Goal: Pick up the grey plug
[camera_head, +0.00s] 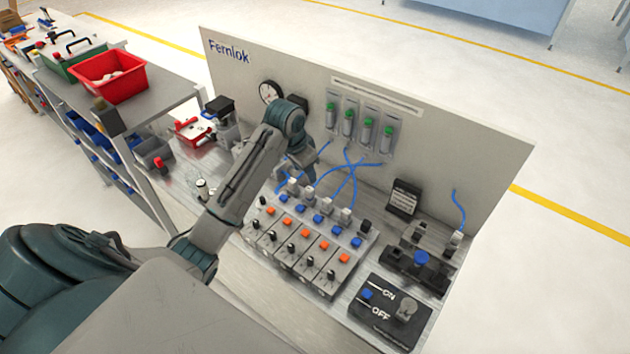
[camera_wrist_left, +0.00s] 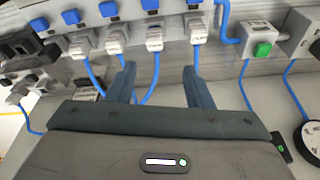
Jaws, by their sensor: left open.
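My left gripper (camera_wrist_left: 159,68) is open and empty, its two fingers pointing at a row of grey plugs. One grey plug (camera_wrist_left: 154,41) shows between the fingers in the wrist view, beyond the tips, with a blue hose below it. Similar grey plugs stand beside it (camera_wrist_left: 117,37) and above the right finger (camera_wrist_left: 197,25). I cannot tell which one the task means. In the head view the gripper (camera_head: 311,178) is behind the valve block (camera_head: 300,258), near its back-left plugs (camera_head: 293,187), its fingertips partly hidden. My right gripper is not in view.
Blue hoses (camera_head: 350,183) cross behind the block. An upright Fernlok panel (camera_head: 450,140) with a gauge (camera_head: 270,92) and green-topped cylinders stands behind. An ON/OFF box (camera_head: 390,312) is at front right. A red bin (camera_head: 108,77) sits on the left bench.

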